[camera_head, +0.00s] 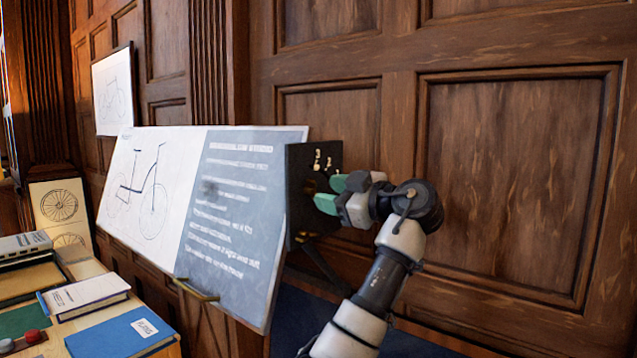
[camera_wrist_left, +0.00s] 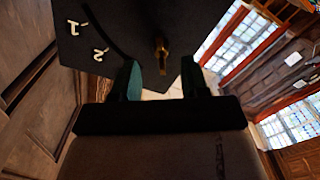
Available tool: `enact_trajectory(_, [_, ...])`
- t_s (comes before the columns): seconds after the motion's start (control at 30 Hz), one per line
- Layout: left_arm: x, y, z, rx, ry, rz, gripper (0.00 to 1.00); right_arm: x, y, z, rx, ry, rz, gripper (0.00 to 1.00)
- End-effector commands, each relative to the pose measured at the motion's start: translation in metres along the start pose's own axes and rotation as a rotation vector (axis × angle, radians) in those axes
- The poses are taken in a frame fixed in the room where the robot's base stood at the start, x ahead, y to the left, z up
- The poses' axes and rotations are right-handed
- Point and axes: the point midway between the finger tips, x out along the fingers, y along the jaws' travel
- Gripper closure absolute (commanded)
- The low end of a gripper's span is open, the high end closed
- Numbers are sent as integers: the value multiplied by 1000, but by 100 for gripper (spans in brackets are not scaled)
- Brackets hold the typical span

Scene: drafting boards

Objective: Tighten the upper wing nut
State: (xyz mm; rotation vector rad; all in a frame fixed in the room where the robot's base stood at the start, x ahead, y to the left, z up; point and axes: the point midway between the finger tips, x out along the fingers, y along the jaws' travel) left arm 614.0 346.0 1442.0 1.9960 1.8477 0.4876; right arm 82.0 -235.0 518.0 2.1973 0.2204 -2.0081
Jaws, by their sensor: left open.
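A dark plate (camera_head: 300,200) stands at the right end of the drafting board; it fills the top of the left wrist view (camera_wrist_left: 120,30). A small brass piece (camera_wrist_left: 161,52), likely a wing nut, sticks out from it in that view. In the head view I cannot make this nut out clearly beside the fingers. My left gripper (camera_head: 332,193) is open, its green fingertips close to the plate's face. In the wrist view its two fingers (camera_wrist_left: 160,76) are apart, with the brass piece ahead of the gap and nothing visibly held. I cannot tell whether this is the upper nut.
Pale marks (camera_wrist_left: 88,40) are on the plate. The drafting board (camera_head: 235,200) carries a bicycle drawing and a blue sheet with white writing. A desk at lower left holds books (camera_head: 85,295). A panelled wood wall (camera_head: 515,180) stands behind my arm.

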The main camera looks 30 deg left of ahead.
Motion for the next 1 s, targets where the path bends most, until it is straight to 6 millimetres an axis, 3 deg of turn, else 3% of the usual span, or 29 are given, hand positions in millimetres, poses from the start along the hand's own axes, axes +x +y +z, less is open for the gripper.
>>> enact_trajectory(0.2, [30,1,-2,-1,1,-1,55,-14,0,-1,0,0,0,57])
enact_trajectory(0.6, [37,0,0,-1,-1,1,55,-15,0,-1,1,-1,0,57])
enact_trajectory(0.9, [37,0,0,-1,0,1,100,-15,0,-1,1,0,0,57])
enact_trajectory(1.0, [37,0,0,0,0,1,100,-15,0,-2,1,0,0,57])
